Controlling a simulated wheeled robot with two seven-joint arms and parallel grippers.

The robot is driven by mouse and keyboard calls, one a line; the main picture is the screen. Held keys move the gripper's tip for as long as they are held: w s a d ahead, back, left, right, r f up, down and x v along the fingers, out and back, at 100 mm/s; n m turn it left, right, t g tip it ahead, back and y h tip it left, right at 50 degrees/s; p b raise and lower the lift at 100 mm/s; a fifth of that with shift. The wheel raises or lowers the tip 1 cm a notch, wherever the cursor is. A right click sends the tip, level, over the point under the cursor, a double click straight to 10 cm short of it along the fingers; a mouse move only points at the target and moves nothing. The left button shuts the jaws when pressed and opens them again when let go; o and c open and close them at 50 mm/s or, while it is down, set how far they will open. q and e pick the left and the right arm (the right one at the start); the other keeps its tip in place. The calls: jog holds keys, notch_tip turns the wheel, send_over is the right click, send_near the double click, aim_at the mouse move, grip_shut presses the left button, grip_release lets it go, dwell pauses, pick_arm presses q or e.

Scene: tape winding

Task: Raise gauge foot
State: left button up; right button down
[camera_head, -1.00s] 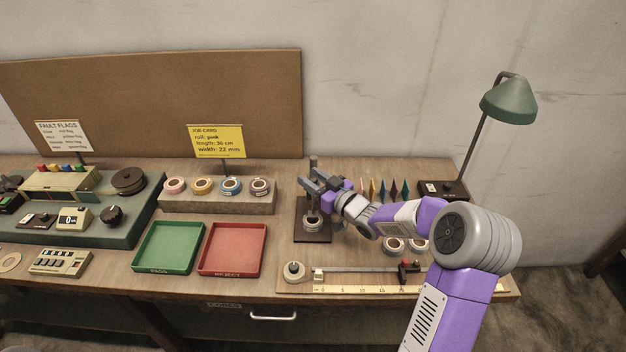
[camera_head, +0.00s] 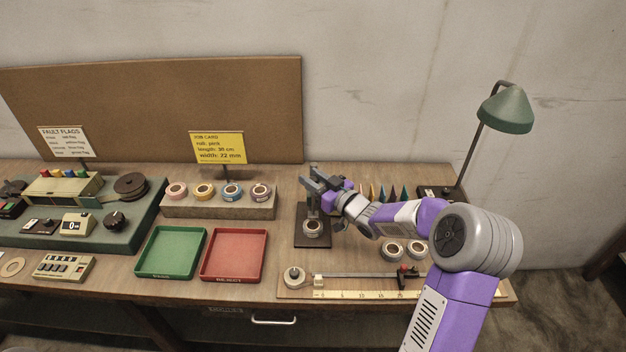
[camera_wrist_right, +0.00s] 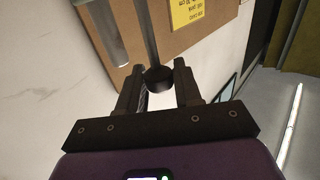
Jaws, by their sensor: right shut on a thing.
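The gauge stands at the right part of the bench, with a dark base plate (camera_head: 325,239) and an upright post. A roll of tape (camera_head: 312,228) with a pale core lies on its base. My right gripper (camera_head: 312,184) is at the post above the roll, its arm reaching in from the right. In the right wrist view, a dark round piece (camera_wrist_right: 158,79) on a grey rod sits between my right fingertips (camera_wrist_right: 158,90). I take it as part of the gauge foot, and the gripper is shut on it. The fingers hide part of the gauge. My left gripper is not in view.
Green (camera_head: 147,262) and red (camera_head: 210,265) trays lie left of the gauge. A rack (camera_head: 218,207) with several tape rolls is behind them. A ruler rail (camera_head: 345,293) runs along the front. Loose rolls (camera_head: 393,249) and a lamp (camera_head: 508,108) are on the right.

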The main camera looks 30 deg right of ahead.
jog(key=c, duration=1)
grip_release()
jog(key=shift+r, duration=0.3)
jog(key=shift+o, duration=0.3)
jog(key=shift+f, duration=0.1)
jog(key=p+v, duration=0.1)
jog(key=v, duration=0.6)
jog(key=shift+s, duration=0.3)
